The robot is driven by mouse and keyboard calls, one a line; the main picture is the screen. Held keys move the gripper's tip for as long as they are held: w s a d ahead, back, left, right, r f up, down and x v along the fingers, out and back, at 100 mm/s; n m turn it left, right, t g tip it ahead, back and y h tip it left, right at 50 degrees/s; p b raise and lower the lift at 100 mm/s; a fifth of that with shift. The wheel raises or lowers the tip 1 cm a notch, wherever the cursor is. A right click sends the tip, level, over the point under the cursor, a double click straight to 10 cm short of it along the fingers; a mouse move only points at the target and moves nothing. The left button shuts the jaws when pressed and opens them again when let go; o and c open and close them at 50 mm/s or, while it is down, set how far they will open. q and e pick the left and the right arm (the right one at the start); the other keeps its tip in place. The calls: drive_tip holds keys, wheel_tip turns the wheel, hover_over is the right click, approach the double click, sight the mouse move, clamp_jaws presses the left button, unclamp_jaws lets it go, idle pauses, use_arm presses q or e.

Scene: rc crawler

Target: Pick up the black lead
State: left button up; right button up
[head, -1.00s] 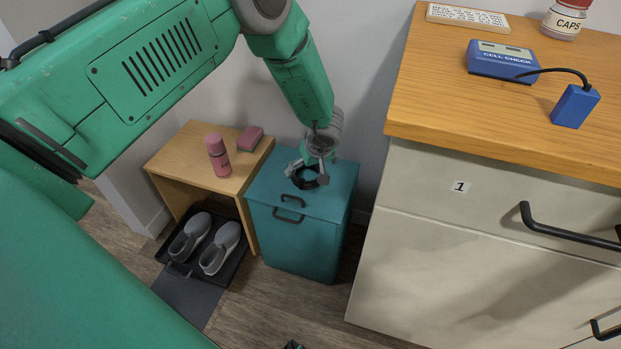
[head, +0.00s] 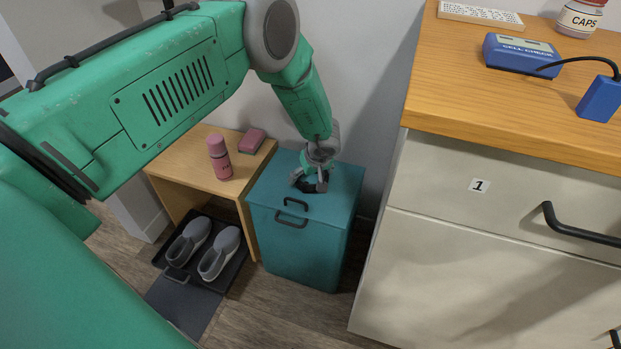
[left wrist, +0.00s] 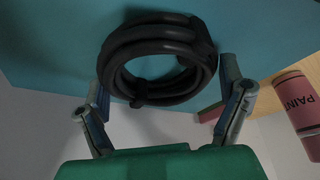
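The black lead (left wrist: 160,42) is a thick coil with a tie around it, lying on the teal lid of a box (head: 262,178). In the head view the lead (head: 313,187) is mostly hidden by my left gripper (head: 311,178), which is low over the lid. In the left wrist view my left gripper (left wrist: 166,82) is open. One finger is near the left side of the coil and the other near its right side. I cannot tell whether they touch it. My right gripper is not in view.
A wooden stand (head: 186,172) left of the box carries a pink paint bottle (head: 220,158) and a pink block (head: 252,141). Shoes (head: 219,253) sit on a black tray below. The cabinet (head: 440,210) on the right bears a blue cell checker (head: 520,54).

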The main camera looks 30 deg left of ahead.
use_arm(q)
drive_tip(key=shift+d+r, duration=0.15)
drive_tip(key=shift+d, duration=0.1)
